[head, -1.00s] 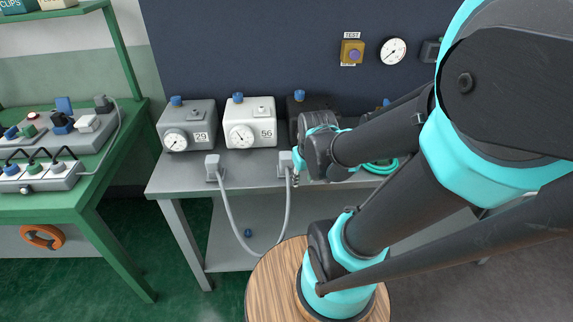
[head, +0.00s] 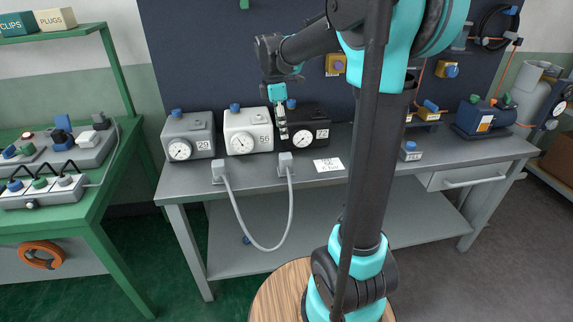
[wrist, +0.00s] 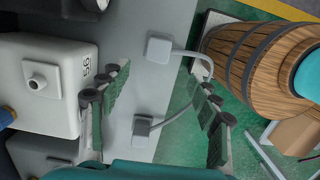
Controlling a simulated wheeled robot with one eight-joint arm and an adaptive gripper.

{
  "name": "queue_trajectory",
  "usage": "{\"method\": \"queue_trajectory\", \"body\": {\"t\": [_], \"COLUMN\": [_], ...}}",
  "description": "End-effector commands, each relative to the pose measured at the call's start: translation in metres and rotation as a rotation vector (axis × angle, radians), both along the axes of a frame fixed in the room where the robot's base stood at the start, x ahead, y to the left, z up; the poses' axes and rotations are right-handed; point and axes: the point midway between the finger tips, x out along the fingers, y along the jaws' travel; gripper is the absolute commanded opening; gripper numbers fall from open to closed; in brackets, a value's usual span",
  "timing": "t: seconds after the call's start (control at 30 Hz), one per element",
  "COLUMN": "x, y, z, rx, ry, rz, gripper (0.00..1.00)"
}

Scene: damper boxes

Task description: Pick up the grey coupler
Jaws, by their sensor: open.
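Two grey block-shaped couplers sit near the front edge of the bench, joined by a grey hose hanging in a loop. The left coupler (head: 219,172) also shows in the wrist view (wrist: 158,49). The right coupler (head: 285,163) shows lower in the wrist view (wrist: 142,127), between my fingers in the picture. My gripper (head: 282,132) is upright above the bench, in front of the gap between the white and black boxes. Its spread fingers (wrist: 158,105) hold nothing. It is apart from both couplers.
A grey box (head: 188,137), the white box marked 56 (head: 246,131) and a black box (head: 307,127) stand along the back. A printed card (head: 328,165) lies right of the couplers. My wooden-topped base is in front. A green bench (head: 85,215) stands left.

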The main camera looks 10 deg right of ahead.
Motion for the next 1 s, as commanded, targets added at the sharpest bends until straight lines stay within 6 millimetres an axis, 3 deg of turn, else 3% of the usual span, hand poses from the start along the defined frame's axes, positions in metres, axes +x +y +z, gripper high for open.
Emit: {"method": "queue_trajectory", "body": {"t": [0.3, 0.67, 1.0], "x": [0.000, 0.001, 0.002], "y": [-0.008, -0.011, -0.014], "z": [-0.063, -0.094, -0.136], "rx": [0.001, 0.001, 0.001], "ry": [0.000, -0.001, -0.001], "rz": [-0.002, -0.002, -0.003], "gripper": [0.63, 0.63, 0.63]}}
